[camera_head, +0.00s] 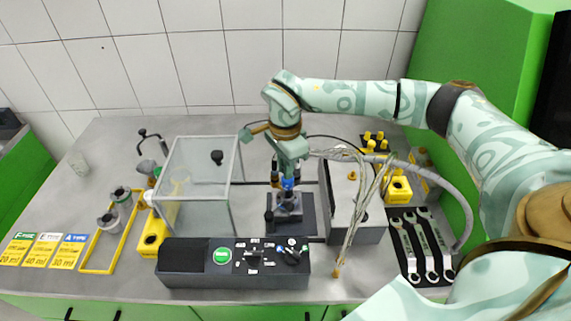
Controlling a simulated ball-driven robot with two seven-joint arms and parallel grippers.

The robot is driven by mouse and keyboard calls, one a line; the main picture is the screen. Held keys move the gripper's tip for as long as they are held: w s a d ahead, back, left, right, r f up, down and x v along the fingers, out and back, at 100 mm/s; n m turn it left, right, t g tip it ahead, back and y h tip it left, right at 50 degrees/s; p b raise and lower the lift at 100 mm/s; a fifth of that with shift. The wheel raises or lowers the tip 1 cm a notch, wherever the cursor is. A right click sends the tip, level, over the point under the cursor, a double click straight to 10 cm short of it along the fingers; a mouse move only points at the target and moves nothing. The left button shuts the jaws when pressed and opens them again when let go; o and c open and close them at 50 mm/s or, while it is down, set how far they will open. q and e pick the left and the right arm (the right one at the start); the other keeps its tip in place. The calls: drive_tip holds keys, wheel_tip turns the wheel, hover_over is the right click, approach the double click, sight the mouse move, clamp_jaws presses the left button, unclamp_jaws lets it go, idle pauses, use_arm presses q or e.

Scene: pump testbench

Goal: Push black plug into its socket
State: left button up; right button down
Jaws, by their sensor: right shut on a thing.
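My right arm reaches in from the right, and my right gripper (287,178) points down over the pump unit (288,205) in the middle of the bench. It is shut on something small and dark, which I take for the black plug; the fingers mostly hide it. A blue part shows just below the fingertips, at the top of the pump unit. The socket cannot be made out, so I cannot tell whether the plug touches it. My left gripper is not in view.
A clear-walled box (194,205) stands left of the pump, a grey box (352,236) right of it. A control panel (233,281) lies in front. Loose cables (360,205) hang over the grey box. Wrenches (422,247) lie at the right.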

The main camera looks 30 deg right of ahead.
drive_tip(key=shift+f, duration=0.15)
idle(0.5)
drive_tip(key=shift+f, duration=0.4)
drive_tip(key=shift+f, duration=0.1)
idle(0.3)
drive_tip(key=shift+s+f, duration=0.1)
drive_tip(key=shift+f, duration=0.1)
idle(0.6)
drive_tip(key=c, duration=1.3)
unclamp_jaws()
drive_tip(key=shift+c, duration=0.2)
wheel_tip(320, 180, up, 7)
drive_tip(key=p, duration=0.7)
drive_tip(key=shift+r, duration=0.1)
